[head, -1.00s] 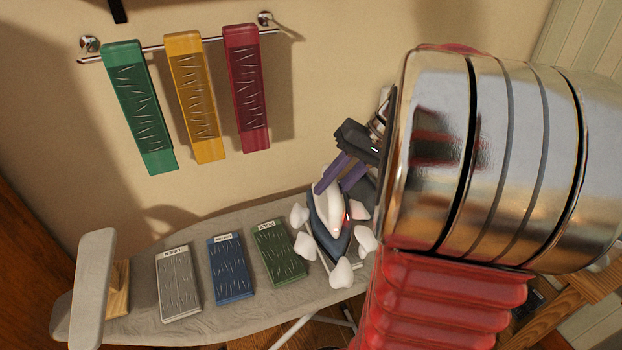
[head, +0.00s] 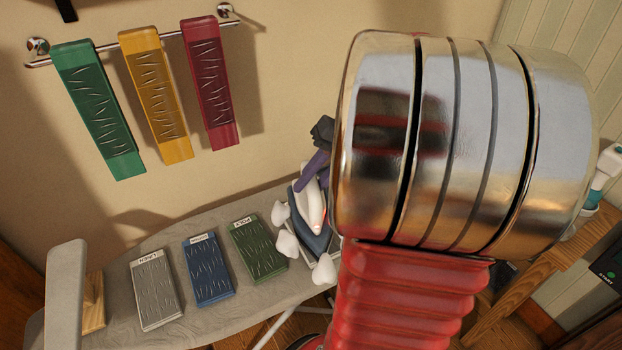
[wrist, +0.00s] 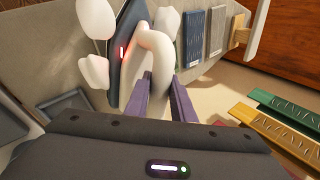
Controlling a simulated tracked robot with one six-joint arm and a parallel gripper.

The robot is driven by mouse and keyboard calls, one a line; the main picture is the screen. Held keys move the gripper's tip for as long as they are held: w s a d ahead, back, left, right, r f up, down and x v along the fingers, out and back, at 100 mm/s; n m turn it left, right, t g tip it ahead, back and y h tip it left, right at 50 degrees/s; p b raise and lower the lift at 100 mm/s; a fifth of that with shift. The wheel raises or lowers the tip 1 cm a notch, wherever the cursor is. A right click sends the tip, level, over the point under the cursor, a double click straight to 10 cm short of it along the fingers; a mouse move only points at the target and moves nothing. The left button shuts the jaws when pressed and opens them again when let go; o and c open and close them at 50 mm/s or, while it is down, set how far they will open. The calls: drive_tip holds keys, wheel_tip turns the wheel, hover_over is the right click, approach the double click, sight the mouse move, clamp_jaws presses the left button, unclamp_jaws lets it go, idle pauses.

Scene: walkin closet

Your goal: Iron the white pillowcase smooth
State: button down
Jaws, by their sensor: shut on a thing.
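The iron (head: 312,212) has a white body, a dark blue soleplate and a lit red light; it also shows in the wrist view (wrist: 128,45). My gripper (head: 318,163) is shut on its white handle, with purple fingers on either side in the wrist view (wrist: 163,97). White puffs surround the iron, which is at the board's right part; whether it touches the board is unclear. A pale grey-white cloth (head: 156,290) labelled LINEN, a blue cloth (head: 208,270) and a green cloth (head: 259,248) lie on the ironing board (head: 130,255), all wrinkled. I cannot identify a pillowcase.
Green (head: 98,110), yellow (head: 155,95) and red (head: 210,85) wrinkled cloths hang on a wall rail. A wooden table (head: 515,290) with a white-and-teal bottle (head: 603,178) is at right. My arm hides the board's right end.

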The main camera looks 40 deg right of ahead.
sight(305, 195)
drive_tip(key=shift+f, duration=2.85)
idle(1.3)
drive_tip(key=shift+r, duration=0.1)
drive_tip(key=shift+r, duration=3.05)
drive_tip(key=shift+w+f, duration=0.1)
drive_tip(key=shift+f, duration=0.05)
drive_tip(key=shift+w+d+f, duration=0.1)
drive_tip(key=shift+w+f, duration=0.25)
drive_tip(key=shift+f, duration=0.45)
drive_tip(key=shift+w+d+f, duration=0.15)
drive_tip(key=shift+w+f, duration=0.15)
drive_tip(key=shift+f, duration=0.5)
drive_tip(key=shift+w+d+f, duration=0.1)
drive_tip(key=shift+w+f, duration=0.25)
drive_tip(key=shift+f, duration=0.45)
drive_tip(key=shift+f, duration=0.3)
